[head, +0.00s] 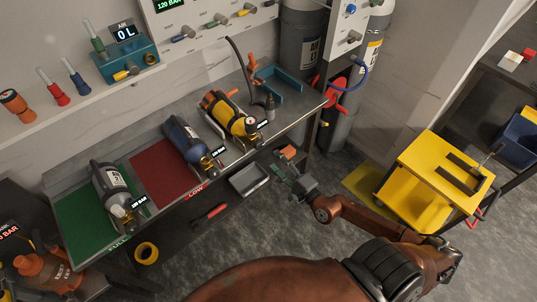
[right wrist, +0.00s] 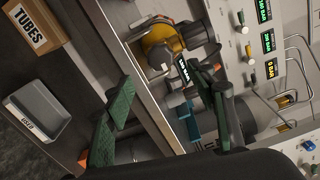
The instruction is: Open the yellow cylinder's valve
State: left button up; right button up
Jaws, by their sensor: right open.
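The yellow cylinder (head: 222,108) lies tilted on the right part of the grey bench, its valve end (head: 250,126) towards the front edge, beside a small black readout. In the right wrist view the yellow cylinder (right wrist: 165,38) is at the top centre, with its metal valve (right wrist: 157,61) below. My right gripper (head: 287,172) is in front of the bench edge, below and right of the valve, apart from it. Its green-padded fingers (right wrist: 165,110) stand wide apart with nothing between them. The valve's setting is too small to tell. My left gripper is out of view.
A blue cylinder (head: 184,137) and a grey cylinder (head: 110,186) lie further left on the bench. A black hose (head: 240,68) stands behind the yellow cylinder. A grey tray (head: 249,180) sits below the bench edge. A yellow cart (head: 440,165) stands at right.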

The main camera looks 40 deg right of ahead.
jog(key=shift+s+d, duration=0.1)
jog(key=shift+s, duration=1.1)
jog(key=shift+d+f, duration=0.1)
